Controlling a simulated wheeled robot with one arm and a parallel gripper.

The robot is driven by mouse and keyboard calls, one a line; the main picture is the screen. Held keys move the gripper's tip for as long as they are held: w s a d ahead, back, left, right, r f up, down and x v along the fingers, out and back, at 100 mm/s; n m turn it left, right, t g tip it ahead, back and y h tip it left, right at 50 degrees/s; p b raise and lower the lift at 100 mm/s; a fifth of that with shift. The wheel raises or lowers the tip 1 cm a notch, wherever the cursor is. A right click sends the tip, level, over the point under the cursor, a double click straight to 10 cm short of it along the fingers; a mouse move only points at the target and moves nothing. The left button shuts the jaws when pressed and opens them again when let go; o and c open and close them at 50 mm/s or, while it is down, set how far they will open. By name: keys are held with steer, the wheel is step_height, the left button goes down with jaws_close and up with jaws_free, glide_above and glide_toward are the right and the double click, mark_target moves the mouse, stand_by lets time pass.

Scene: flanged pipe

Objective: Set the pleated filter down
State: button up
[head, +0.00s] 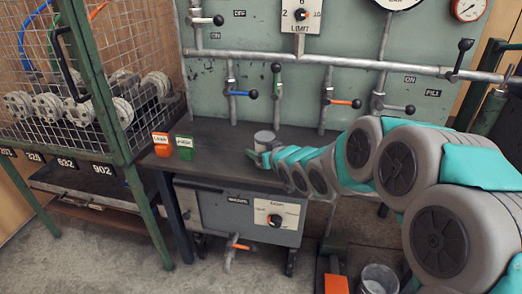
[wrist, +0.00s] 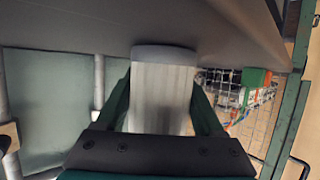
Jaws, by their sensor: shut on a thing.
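The pleated filter (head: 264,137) is a short pale grey cylinder above the dark workbench (head: 215,135), near its middle. In the wrist view the filter (wrist: 163,105) shows pale pleated sides and a darker grey end cap. My gripper (head: 259,157) is shut on it, with one green finger on each side in the wrist view (wrist: 162,84). The filter looks about upright in the head view. I cannot tell whether it touches the bench top.
An orange labelled block (head: 162,144) and a green one (head: 185,148) stand left of the filter. A mesh cage (head: 75,60) stands at the left. Pipes with valve levers (head: 240,93) run up the panel behind. The bench between the green block and filter is clear.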

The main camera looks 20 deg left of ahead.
steer(key=shift+f, duration=0.1)
steer(key=o, duration=1.4)
steer(key=shift+o, duration=0.2)
steer(key=b+v, duration=0.1)
steer(key=v, duration=0.9)
steer(key=shift+r, duration=0.25)
steer(key=shift+v, duration=1)
steer(key=shift+d+f, duration=0.1)
